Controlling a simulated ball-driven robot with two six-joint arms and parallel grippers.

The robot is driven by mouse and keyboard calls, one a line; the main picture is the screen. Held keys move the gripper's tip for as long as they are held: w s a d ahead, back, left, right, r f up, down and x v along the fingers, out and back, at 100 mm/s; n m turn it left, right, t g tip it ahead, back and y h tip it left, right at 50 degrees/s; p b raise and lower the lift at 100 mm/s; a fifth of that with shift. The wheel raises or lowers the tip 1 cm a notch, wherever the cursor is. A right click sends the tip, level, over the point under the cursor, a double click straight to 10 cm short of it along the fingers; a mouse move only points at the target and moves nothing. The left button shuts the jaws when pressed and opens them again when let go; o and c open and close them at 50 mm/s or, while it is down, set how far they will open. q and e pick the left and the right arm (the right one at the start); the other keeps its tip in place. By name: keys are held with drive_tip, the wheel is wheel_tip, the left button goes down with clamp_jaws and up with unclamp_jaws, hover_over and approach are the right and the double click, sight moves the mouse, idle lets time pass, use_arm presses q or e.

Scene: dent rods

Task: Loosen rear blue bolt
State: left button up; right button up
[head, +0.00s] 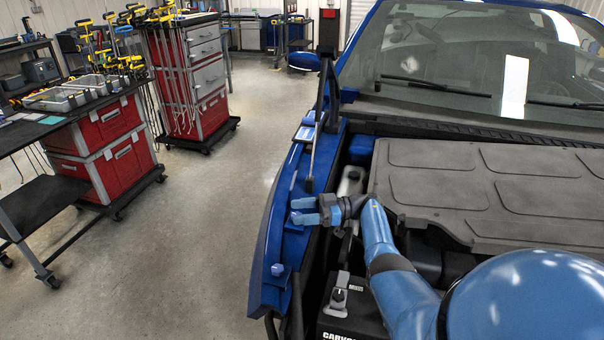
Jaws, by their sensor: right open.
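My right gripper (298,211) reaches in from the lower right over the blue fender (272,235) of the car. Its jaws are open and point left, above the middle of the fender edge. Nothing shows clearly between the fingers. A small blue bolt-like piece (277,270) stands on the fender's front part, nearer to me than the gripper. Small blue fittings (306,132) sit on the fender farther back, beyond the gripper. They are too small to tell which is the rear bolt. My left gripper is out of view.
The engine cover (480,185) lies to the right, and a battery (350,322) sits in front. A red tool cart (105,150) stands left, with clear floor between.

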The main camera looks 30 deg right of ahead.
wheel_tip(320, 180, up, 7)
drive_tip(key=shift+r+p, duration=0.1)
drive_tip(key=shift+p, duration=1.05)
wheel_tip(320, 180, up, 12)
drive_tip(key=p, duration=0.1)
drive_tip(key=shift+f, duration=0.2)
